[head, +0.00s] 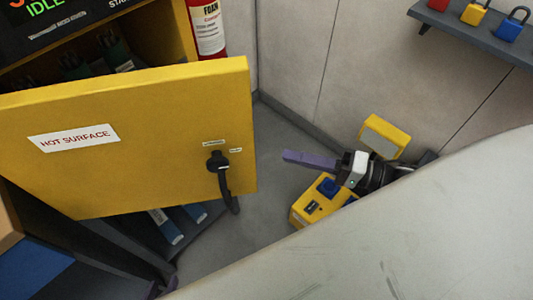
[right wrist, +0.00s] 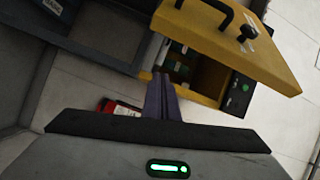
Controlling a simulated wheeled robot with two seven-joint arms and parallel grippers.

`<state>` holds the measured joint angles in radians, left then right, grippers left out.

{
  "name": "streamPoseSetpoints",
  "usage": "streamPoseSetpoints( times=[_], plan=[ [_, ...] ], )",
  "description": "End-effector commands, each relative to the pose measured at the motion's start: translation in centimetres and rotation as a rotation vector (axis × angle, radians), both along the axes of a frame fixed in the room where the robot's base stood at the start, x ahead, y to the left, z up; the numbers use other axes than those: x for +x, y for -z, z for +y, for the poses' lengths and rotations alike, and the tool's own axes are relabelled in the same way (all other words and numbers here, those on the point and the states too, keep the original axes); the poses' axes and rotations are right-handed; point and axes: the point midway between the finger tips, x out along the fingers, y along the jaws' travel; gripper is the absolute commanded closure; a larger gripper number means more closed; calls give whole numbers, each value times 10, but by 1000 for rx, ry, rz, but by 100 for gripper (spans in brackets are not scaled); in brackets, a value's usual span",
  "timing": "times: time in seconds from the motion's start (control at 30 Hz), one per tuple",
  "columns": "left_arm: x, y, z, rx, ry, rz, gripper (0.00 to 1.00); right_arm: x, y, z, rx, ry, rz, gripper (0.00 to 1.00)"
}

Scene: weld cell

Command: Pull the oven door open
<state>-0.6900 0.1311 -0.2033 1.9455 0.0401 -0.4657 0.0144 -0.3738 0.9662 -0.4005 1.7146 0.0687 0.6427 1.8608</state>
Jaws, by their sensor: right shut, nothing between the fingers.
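The yellow oven door (head: 120,150), with a "HOT SURFACE" label, stands swung away from the oven's yellow body (head: 180,25). Part of the interior shows above its top edge. A black lever handle (head: 226,185) hangs near the door's free edge. The right wrist view also shows the door (right wrist: 235,48), ajar, with the interior beyond it. My right gripper (head: 286,156) is shut and empty, right of the door and apart from the handle. Its purple fingers also show in the right wrist view (right wrist: 160,78). Only small purple tips of my left gripper (head: 156,290) show at the bottom; its opening is unclear.
A yellow box with a blue button (head: 312,208) is below my right gripper, and a yellow-framed panel (head: 384,138) is behind it. A red extinguisher (head: 206,27) stands behind the door. Padlocks (head: 475,14) sit on a wall shelf (head: 455,28). Grey floor (head: 272,140) is clear right of the door.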

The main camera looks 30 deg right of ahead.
Motion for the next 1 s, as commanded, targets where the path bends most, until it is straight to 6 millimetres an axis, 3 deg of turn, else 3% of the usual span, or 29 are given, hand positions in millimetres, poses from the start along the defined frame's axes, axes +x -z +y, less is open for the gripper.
streamPoseSetpoints(
  times=[0.13, 0.33, 0.9, 1.0],
  plan=[
    [0, 0, 0, 0, 0, 0, 69, -5, -26, -16, 137, -106, 105, 100],
    [0, 0, 0, 0, 0, -1, 69, -5, -38, -18, 203, -153, 164, 100],
    [4, -1, 1, 2, -1, -7, 69, 49, -39, 60, 207, -153, 162, 100],
    [4, -4, 2, 3, -2, -7, 69, 38, -37, 63, 205, -152, 171, 100]
  ],
)
